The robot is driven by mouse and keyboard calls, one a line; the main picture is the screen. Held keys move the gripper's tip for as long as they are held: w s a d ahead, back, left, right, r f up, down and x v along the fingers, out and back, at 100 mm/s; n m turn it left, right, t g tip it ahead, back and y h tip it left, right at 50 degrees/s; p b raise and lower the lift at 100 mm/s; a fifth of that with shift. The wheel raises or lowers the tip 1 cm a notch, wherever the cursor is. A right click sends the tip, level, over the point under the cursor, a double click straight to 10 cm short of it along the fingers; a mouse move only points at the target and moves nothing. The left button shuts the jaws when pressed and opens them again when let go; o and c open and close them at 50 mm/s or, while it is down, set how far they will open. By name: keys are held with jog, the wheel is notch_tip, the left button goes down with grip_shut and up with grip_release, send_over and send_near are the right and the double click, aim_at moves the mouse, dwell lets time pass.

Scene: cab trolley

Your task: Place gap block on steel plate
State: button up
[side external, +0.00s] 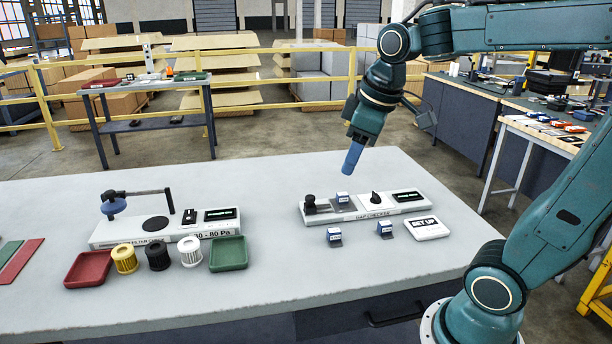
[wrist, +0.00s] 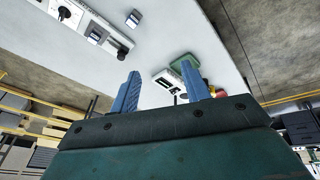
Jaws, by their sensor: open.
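The gap checker (side external: 368,211) is a long white fixture on the table, with a dark knob at each side of its steel plate (side external: 345,208). One blue-and-white gap block (side external: 342,197) sits on the steel plate; it also shows at upper left in the wrist view (wrist: 96,37). Two similar blocks, a left one (side external: 334,237) and a right one (side external: 386,229), stand on the table in front of the checker. My gripper (side external: 351,160) hangs above and behind the checker, clear of the blocks. In the wrist view its two blue fingers (wrist: 164,90) are apart with nothing held between them.
A white "SET UP" sign (side external: 426,229) lies right of the blocks. At left stand a filter tester (side external: 165,230), red tray (side external: 88,269), green tray (side external: 228,254) and several filters (side external: 157,256). The front middle of the table (side external: 300,285) is clear.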

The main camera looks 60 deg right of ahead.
jog(key=s+a+f+m+t, duration=0.1)
jog(key=s+a+f+m, duration=0.1)
jog(key=s+a, duration=0.3)
jog(key=s+f, duration=0.1)
jog(key=s, duration=0.3)
jog(key=shift+s+a+m+t+y, duration=0.3)
jog(key=shift+s+m+t+y, duration=0.05)
jog(key=shift+m+t+y, duration=0.05)
jog(key=shift+c, duration=0.2)
dwell(0.6)
